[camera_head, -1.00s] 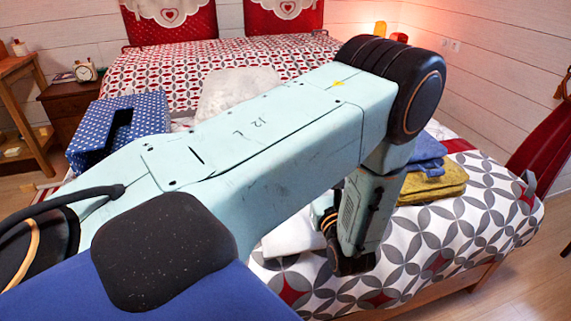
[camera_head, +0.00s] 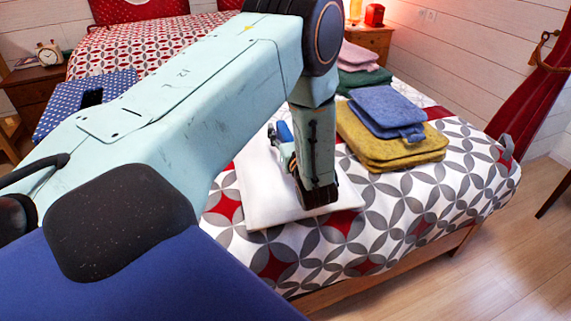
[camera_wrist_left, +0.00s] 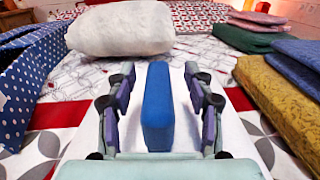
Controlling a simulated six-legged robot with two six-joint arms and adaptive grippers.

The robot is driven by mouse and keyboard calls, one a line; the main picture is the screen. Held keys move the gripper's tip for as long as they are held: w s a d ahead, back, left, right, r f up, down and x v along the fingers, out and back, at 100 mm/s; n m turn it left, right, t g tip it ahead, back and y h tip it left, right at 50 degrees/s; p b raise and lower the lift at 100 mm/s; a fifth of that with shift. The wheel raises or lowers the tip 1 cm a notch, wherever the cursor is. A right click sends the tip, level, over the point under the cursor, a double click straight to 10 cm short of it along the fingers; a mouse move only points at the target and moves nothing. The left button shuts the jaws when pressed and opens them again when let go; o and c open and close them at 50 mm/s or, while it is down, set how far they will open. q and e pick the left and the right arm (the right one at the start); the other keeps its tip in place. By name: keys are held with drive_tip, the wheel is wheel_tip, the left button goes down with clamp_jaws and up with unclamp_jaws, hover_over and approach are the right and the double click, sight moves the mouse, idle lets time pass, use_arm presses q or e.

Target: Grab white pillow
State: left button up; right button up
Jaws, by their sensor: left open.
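The white pillow (camera_wrist_left: 120,28) is plump and lies on the bed beyond my left fingers, up and to the left in the left wrist view. In the head view my own arm hides it. My left gripper (camera_wrist_left: 160,95) is open, its fingers on either side of a blue upright block (camera_wrist_left: 157,108), with a gap on each side. The block also shows in the head view (camera_head: 284,132). A flat white folded cloth (camera_head: 262,195) lies under the gripper (camera_head: 281,143). The fingers are apart from the pillow. My right gripper is out of view.
Yellow folded cloths (camera_head: 390,150) with blue ones (camera_head: 388,108) on top lie right of the gripper. Green (camera_head: 362,80) and pink (camera_head: 357,55) cloths lie farther back. A blue dotted box (camera_wrist_left: 30,75) is left of the pillow. Bare patterned bedcover (camera_head: 400,215) lies in front.

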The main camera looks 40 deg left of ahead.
use_arm(q)
drive_tip(key=shift+a, duration=0.1)
drive_tip(key=shift+c, duration=0.4)
clamp_jaws()
idle(0.3)
